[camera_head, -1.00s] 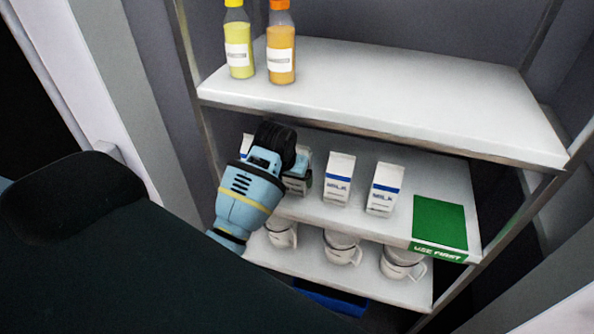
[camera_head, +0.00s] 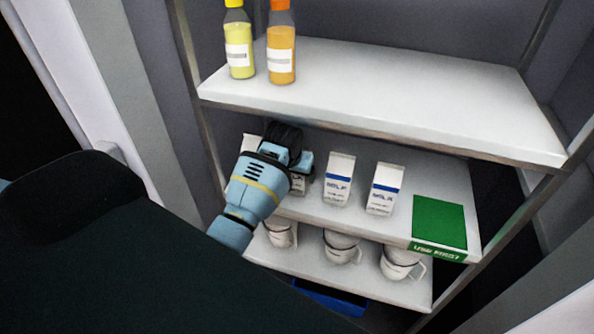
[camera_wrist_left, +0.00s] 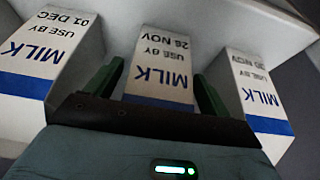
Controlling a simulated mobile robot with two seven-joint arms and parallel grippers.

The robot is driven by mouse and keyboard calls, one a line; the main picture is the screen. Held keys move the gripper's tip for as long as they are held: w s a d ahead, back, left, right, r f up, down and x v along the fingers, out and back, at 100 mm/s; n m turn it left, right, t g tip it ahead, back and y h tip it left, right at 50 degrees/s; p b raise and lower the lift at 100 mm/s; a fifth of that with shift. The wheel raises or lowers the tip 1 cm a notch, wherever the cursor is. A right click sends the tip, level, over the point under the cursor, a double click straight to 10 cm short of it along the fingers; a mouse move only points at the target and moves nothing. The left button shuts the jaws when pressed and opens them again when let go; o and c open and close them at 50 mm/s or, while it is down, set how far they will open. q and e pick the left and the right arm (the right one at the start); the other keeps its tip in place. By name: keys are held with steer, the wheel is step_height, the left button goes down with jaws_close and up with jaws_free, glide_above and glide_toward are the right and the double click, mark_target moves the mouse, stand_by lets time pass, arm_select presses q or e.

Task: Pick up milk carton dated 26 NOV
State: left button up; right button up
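The milk carton dated 26 NOV (camera_wrist_left: 160,75) stands in the middle of the left wrist view, its print upside down. My left gripper (camera_wrist_left: 157,88) is open, with one green finger on each side of this carton. Whether the fingers touch it, I cannot tell. In the head view my left gripper (camera_head: 290,155) is at the middle shelf and hides most of the carton behind it (camera_head: 298,184). A carton dated 01 DEC (camera_wrist_left: 50,55) stands to the left in the wrist view. Another carton (camera_wrist_left: 258,95) stands to the right, its date hard to read. My right gripper is out of view.
Two more milk cartons (camera_head: 338,180) (camera_head: 384,189) stand to the right on the middle shelf, before a green "USE FIRST" mat (camera_head: 439,222). The upper shelf (camera_head: 400,95) hangs above, holding two bottles (camera_head: 281,45). White cups (camera_head: 342,247) stand on the shelf below.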

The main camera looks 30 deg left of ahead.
arm_select(q)
steer(key=c, duration=1.2)
steer(key=shift+c, duration=0.2)
steer(key=shift+r, duration=0.1)
steer(key=shift+w+r, duration=0.1)
steer(key=shift+r, duration=0.45)
steer(key=shift+s+r, duration=0.15)
steer(key=shift+s, duration=0.1)
steer(key=s+d, duration=0.4)
steer(key=s, duration=1.3)
